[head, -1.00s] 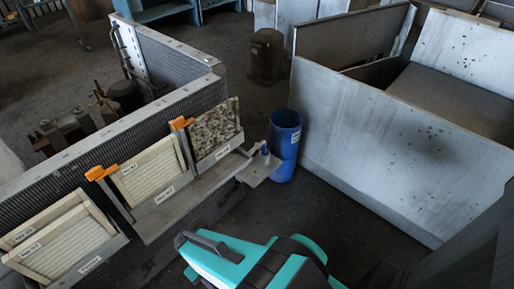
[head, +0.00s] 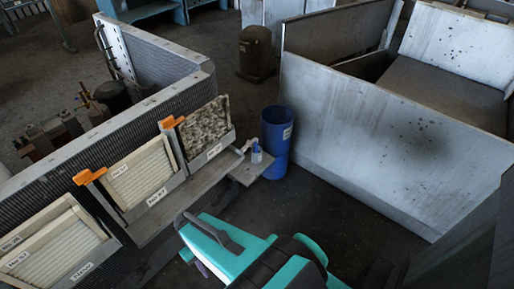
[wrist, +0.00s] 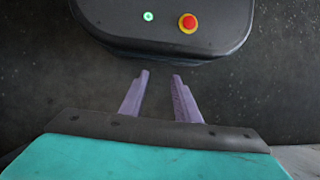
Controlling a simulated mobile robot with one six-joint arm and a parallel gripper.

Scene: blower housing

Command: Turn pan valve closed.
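My gripper (wrist: 160,73) shows in the wrist view with two purple fingers apart and nothing between them. In the head view, my teal arm fills the bottom middle and mostly hides the gripper; a bit of purple shows below it. I cannot pick out a pan valve for certain in either view. Brown and brass-coloured fittings (head: 62,130) stand behind the finned wall at the left, too small to tell whether one is a valve. A metal ledge (head: 170,206) runs along the front of the filters.
Framed filters (head: 140,170) with orange clips lean on the finned housing wall (head: 150,105). Grey panels (head: 370,140) close off the right. Dark floor (head: 310,215) lies clear between.

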